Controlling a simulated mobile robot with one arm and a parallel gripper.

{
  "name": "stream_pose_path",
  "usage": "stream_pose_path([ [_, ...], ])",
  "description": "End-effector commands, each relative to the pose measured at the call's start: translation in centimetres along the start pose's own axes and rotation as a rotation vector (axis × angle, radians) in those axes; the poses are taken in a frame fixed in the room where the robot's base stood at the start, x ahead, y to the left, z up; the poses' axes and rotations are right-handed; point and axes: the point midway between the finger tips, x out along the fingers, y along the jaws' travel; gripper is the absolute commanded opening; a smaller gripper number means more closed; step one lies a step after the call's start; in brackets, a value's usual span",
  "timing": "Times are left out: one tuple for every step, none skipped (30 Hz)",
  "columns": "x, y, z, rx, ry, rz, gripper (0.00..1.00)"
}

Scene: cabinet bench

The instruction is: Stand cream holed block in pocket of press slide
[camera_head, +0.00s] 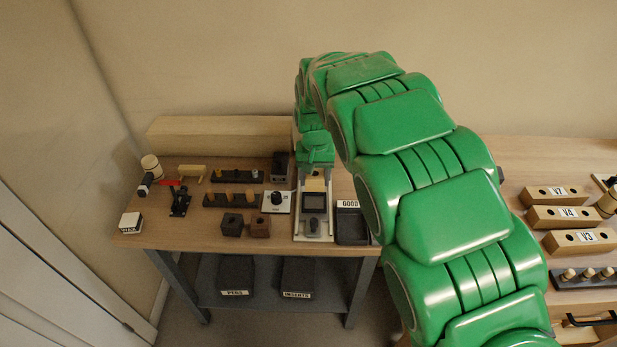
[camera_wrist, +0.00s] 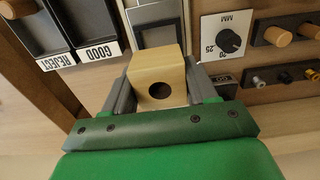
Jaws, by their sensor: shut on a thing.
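My gripper (camera_wrist: 160,84) is shut on the cream holed block (camera_wrist: 156,62), one finger on each side of it. In the wrist view the block's dark round hole faces the camera. In the head view a small part of the block (camera_head: 315,184) shows between the fingers, above the far part of the press (camera_head: 314,226). The press has a pale base and a dark grey square plate (camera_head: 314,202). In the wrist view the grey metal of the press (camera_wrist: 155,33) lies just beyond the block.
A dark tray labelled GOOD (camera_head: 353,226) stands right of the press; the wrist view also shows a REJECT tray (camera_wrist: 36,32). A white dial box (camera_head: 277,201) stands close on the left. Peg racks (camera_head: 232,201) and dark blocks (camera_head: 260,226) are further left.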

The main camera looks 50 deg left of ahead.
Motion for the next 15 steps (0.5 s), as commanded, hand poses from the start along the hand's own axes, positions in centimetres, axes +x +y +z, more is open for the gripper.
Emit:
stream_pose_path([
  [0.2,0.0,0.0,0.0,-0.001,0.0,0.27],
  [0.3,0.0,0.0,0.0,-0.001,0.0,0.27],
  [0.5,0.0,0.1,0.0,-0.002,0.0,0.27],
  [0.7,0.0,0.1,0.0,-0.002,0.0,0.27],
  [0.9,0.0,0.1,0.0,-0.002,0.0,0.27],
  [1.1,0.0,0.1,0.0,-0.003,0.0,0.27],
  [1.3,0.0,0.1,0.0,-0.003,0.0,0.27],
  [1.5,0.0,0.1,0.0,-0.003,0.0,0.27],
  [1.8,0.0,0.1,0.0,-0.003,0.0,0.27],
  [2.1,0.0,0.1,0.0,-0.002,0.0,0.27],
  [2.3,0.0,0.0,0.0,-0.002,0.0,0.27],
  [2.6,0.0,0.0,0.0,-0.001,0.0,0.27],
  [2.8,-0.1,0.0,0.0,-0.001,0.0,0.27],
  [3.1,-0.1,0.0,0.0,-0.001,0.0,0.27],
  [3.4,-0.1,0.0,0.0,-0.001,0.0,0.27],
])
